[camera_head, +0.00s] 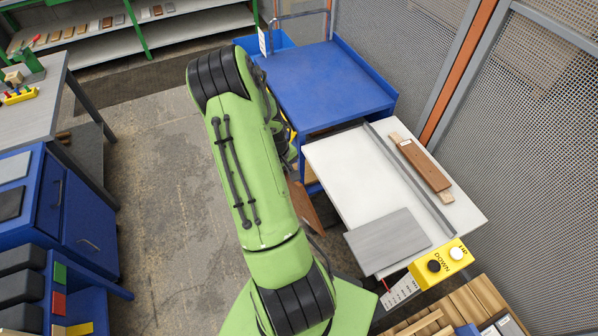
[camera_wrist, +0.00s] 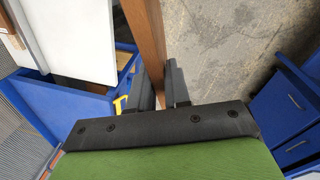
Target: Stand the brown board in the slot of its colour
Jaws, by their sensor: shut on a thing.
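The brown board (camera_wrist: 147,35) is between the fingers of my gripper (camera_wrist: 160,88) in the wrist view, which is shut on it. The board extends away from the fingers to the top of that view, over the grey floor. In the camera_head view part of a brown board (camera_head: 304,207) shows just right of my green arm, beside the white table. My arm hides the gripper and the rest of the board there. I cannot make out a brown-marked slot in either view.
The white table (camera_head: 340,165) holds a grey plate (camera_head: 388,240), a metal rail (camera_head: 411,180) and a brown wooden piece (camera_head: 425,166). A blue cart (camera_head: 325,85) stands behind. Blue cabinets (camera_head: 90,225) stand left. Grey floor (camera_head: 160,190) is clear between.

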